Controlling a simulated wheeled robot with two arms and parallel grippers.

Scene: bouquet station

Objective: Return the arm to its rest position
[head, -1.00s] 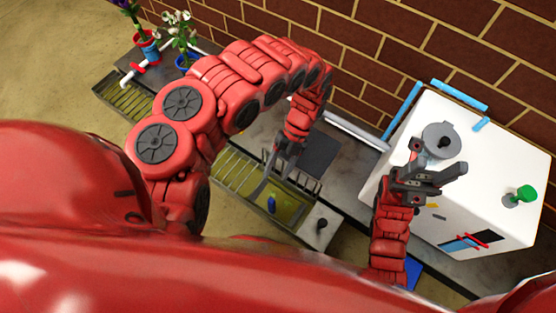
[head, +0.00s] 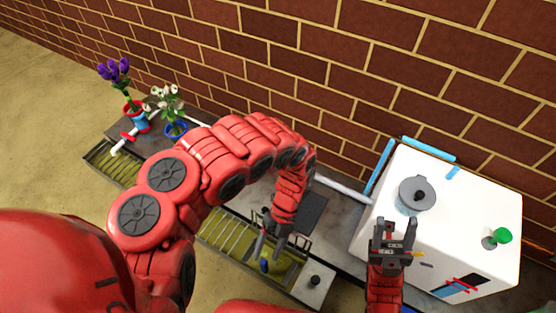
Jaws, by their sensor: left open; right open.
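My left arm arches in from the left in the head view. Its gripper (head: 268,238) points down over the grated tray beside the counter, with its dark fingers apart and nothing seen between them. A small blue and yellow piece (head: 264,265) shows just below the fingertips; I cannot tell if they touch. My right gripper (head: 394,226) points up in front of the white box, with its two fingers apart and empty.
The white box (head: 450,210) carries a grey round lid (head: 417,195) and a green knob (head: 502,236). Purple flowers (head: 114,71) and white flowers (head: 166,101) stand in pots at the far left. A grated tray (head: 215,232) runs along the front. A brick wall (head: 300,60) closes the back.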

